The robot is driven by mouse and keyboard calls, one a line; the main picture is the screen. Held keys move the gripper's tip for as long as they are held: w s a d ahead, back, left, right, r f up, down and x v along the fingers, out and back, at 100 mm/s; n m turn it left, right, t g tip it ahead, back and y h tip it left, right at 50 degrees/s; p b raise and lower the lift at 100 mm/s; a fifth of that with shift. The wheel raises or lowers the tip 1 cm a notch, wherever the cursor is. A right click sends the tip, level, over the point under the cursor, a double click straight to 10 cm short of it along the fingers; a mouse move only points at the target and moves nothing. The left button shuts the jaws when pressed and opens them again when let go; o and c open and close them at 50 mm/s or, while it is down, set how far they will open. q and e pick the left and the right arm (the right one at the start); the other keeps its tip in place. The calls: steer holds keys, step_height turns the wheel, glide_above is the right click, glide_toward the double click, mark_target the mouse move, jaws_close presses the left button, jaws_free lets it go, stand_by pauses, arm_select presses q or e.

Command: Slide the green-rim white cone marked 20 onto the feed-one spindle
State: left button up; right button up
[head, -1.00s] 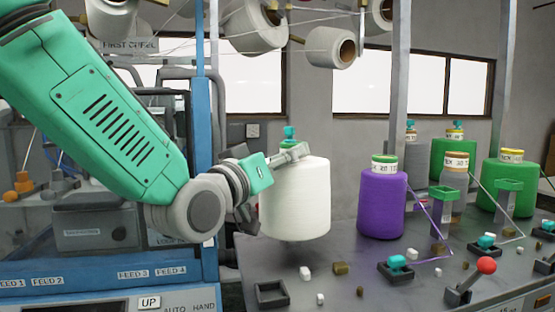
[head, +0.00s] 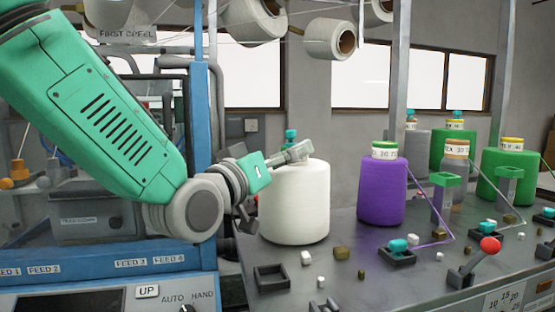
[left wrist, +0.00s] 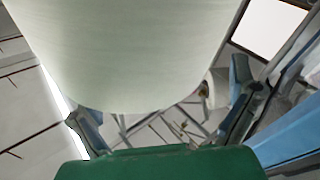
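The white cone (head: 295,205) stands upright in the head view, left of the purple cone. A bit of green and a teal tip show at its top behind a gripper finger; no number is readable. My left gripper (head: 268,186) is at its left side, one finger across the upper part and the other low at the left. In the left wrist view the cone (left wrist: 140,50) fills the top, between the fingers (left wrist: 165,112). I cannot tell if its base touches the table. A dark prong-like part at the bottom edge may be my right gripper (head: 325,306). I cannot identify the feed-one spindle.
A purple cone (head: 382,195) and several green cones (head: 508,178) stand to the right. A red-knobbed lever (head: 489,245), a small open tray (head: 271,276) and loose blocks (head: 342,253) lie in front. Feed labels (head: 44,268) mark the blue frame at left. A post (head: 398,90) rises behind.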

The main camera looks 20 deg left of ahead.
arm_select(q)
steer(key=shift+s+a+f, duration=0.15)
steer(key=shift+s+f, duration=0.05)
steer(key=shift+f, duration=0.05)
steer(key=r+v, duration=0.1)
steer(key=v, duration=0.6)
steer(key=shift+f, duration=0.45)
